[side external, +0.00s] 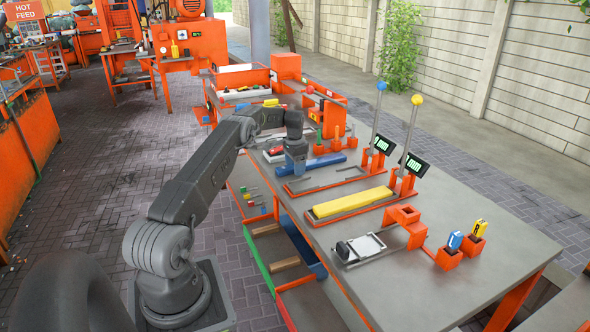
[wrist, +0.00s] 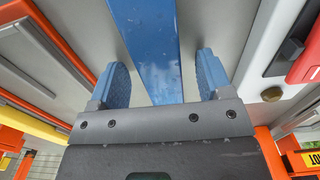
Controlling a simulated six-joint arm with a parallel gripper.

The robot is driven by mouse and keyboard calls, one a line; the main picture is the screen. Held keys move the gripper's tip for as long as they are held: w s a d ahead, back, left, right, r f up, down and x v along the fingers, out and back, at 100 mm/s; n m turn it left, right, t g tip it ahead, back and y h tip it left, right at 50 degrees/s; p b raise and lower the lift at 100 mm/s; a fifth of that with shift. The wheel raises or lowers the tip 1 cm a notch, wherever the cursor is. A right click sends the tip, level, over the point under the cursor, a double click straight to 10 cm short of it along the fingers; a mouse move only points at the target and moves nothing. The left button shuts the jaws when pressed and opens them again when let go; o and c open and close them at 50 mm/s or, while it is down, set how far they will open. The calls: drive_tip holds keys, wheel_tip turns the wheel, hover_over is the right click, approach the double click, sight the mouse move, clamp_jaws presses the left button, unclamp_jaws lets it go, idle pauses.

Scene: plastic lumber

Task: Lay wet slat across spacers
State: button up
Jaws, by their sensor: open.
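A blue slat (side external: 326,161) lies on the grey bench; in the wrist view the slat (wrist: 148,40) shows wet-looking droplets on its surface. My gripper (side external: 296,168) is low over the slat's left part in the side view. In the wrist view my gripper (wrist: 164,72) is open, with one blue-padded finger on either side of the slat and a visible gap to each. Just in front of the slat is an orange-edged station (side external: 290,192) with thin grey bars that may be the spacers. A yellow slat (side external: 350,202) lies in the nearer orange station.
Two upright rods stand behind the stations, one with a blue ball (side external: 382,86), one with a yellow ball (side external: 417,100), beside digital displays (side external: 416,164). Orange holders (side external: 448,258) and a small clamp-like device (side external: 360,248) are nearer.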

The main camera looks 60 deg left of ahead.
drive_tip(key=shift+c, duration=0.2)
drive_tip(key=shift+r, duration=0.1)
drive_tip(key=c, duration=1.1)
drive_tip(key=shift+r, duration=0.1)
wheel_tip(320, 180, up, 4)
drive_tip(key=shift+f, duration=0.1)
drive_tip(key=s+a+r, duration=0.3)
drive_tip(key=s+r, duration=0.8)
drive_tip(key=r, duration=0.1)
drive_tip(key=s+d+m, duration=0.3)
drive_tip(key=d+m, duration=0.6)
drive_tip(key=s+d+m, duration=0.3)
drive_tip(key=d+m, duration=0.5)
drive_tip(key=m, duration=0.1)
drive_tip(key=f, duration=1.7)
drive_tip(key=shift+w, duration=0.2)
